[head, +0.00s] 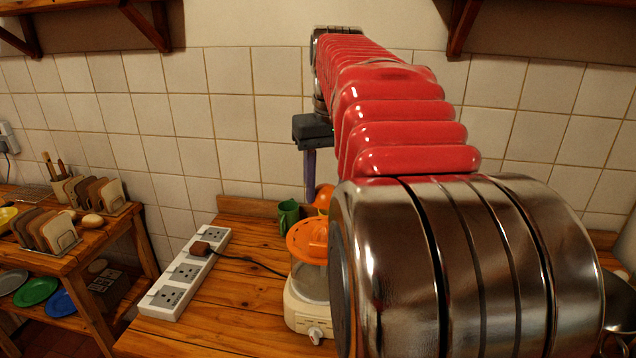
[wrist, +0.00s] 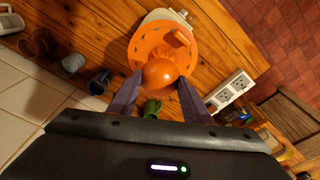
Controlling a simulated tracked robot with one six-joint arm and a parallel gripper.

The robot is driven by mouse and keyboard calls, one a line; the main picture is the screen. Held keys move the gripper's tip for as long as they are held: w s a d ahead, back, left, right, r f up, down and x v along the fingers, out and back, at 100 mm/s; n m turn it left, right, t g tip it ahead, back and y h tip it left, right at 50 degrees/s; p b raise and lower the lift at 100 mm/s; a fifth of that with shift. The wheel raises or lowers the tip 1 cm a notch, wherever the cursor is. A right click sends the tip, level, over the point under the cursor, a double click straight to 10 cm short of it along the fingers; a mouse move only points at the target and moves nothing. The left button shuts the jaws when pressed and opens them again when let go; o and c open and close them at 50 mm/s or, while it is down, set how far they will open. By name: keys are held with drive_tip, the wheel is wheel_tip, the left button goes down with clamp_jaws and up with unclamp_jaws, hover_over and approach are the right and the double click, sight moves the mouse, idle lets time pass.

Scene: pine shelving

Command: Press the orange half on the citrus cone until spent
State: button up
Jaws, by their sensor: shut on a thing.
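The citrus juicer (head: 308,302) stands on the wooden counter, with an orange top (head: 302,243) and a ridged cone (head: 316,232) on it. My gripper (head: 316,190) points down behind the juicer in the head view, partly hidden by my arm. The orange half (head: 324,196) is between its purple fingers, higher than the cone and apart from it. In the wrist view my gripper (wrist: 158,92) is shut on the orange half (wrist: 160,73), whose round side shows. It overlaps the near rim of the orange top (wrist: 146,45); the cone (wrist: 178,39) shows uncovered beyond it.
A white power strip (head: 185,275) with a brown plug lies left of the juicer, its dark cord running toward it. A green cup (head: 288,215) stands behind. Several mugs (wrist: 72,62) show in the wrist view. A lower table (head: 80,245) holds racks and plates.

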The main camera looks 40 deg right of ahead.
sight(324, 225)
drive_tip(key=shift+w+a+f, duration=0.15)
drive_tip(key=shift+a, duration=0.05)
drive_tip(key=shift+f, duration=2.35)
drive_tip(key=shift+f, duration=1.6)
idle(3.8)
